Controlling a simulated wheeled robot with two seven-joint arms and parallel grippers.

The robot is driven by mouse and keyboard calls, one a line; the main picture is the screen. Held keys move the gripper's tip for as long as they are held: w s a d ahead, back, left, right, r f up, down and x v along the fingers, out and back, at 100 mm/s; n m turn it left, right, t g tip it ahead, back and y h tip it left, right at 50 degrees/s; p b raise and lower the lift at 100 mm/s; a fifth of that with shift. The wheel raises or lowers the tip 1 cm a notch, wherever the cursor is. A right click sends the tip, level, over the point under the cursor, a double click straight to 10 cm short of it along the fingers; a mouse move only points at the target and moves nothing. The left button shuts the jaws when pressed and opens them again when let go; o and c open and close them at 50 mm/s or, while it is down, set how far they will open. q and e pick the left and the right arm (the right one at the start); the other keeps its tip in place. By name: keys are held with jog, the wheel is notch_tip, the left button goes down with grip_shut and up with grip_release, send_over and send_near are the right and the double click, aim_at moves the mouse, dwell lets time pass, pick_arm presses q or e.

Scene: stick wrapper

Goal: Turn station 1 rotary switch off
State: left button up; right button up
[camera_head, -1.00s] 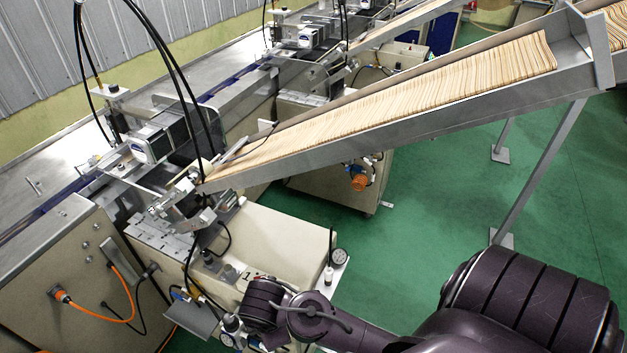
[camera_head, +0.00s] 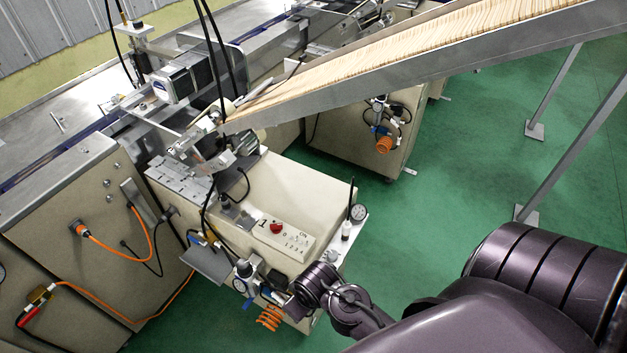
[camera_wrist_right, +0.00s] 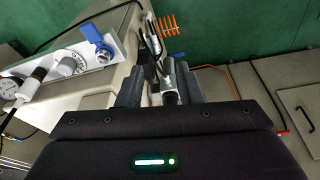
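The station 1 rotary switch is a small red knob (camera_head: 276,228) on a cream control box (camera_head: 290,241) marked "1" and "ON", on top of the beige cabinet in the head view. Its exact pointer angle is too small to read. My right wrist (camera_head: 320,284) is below and to the right of the box, apart from the knob. In the right wrist view my right gripper (camera_wrist_right: 160,84) has its two dark fingers spread, with a metal cylinder (camera_wrist_right: 170,85) visible between or beyond them. I cannot tell if it touches. The red knob does not show there. My left gripper is out of view.
The beige cabinet (camera_head: 325,190) carries a gauge (camera_head: 358,212) at its right corner. An air regulator (camera_head: 243,270) and orange coiled hose (camera_head: 268,318) hang at its front. A sloping stick chute (camera_head: 400,84) passes above.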

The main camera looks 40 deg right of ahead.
jog(key=s+f+b, duration=0.3)
jog(key=f+b, duration=0.1)
jog(key=f, duration=1.4)
jog(key=shift+s+d+f+b, duration=0.2)
jog(key=shift+f+b, duration=0.1)
jog(key=o, duration=0.5)
jog(key=shift+m, duration=0.5)
jog(key=w+r, duration=0.2)
jog(key=r, duration=0.1)
jog(key=w+d+r+p, duration=0.1)
jog(key=w+r, duration=0.2)
jog(key=shift+w+d+r+p, duration=0.1)
jog(key=shift+r+p, duration=0.05)
jog(key=shift+p, duration=0.15)
notch_tip(320, 180, up, 21)
jog(key=m+g+p, duration=0.3)
jog(key=m+p, duration=0.1)
jog(key=m, duration=0.3)
send_over(276, 225)
jog(key=shift+w, duration=0.1)
notch_tip(276, 225, down, 8)
jog(key=shift+r+p, duration=0.1)
jog(key=shift+p, duration=0.25)
jog(key=c, duration=1)
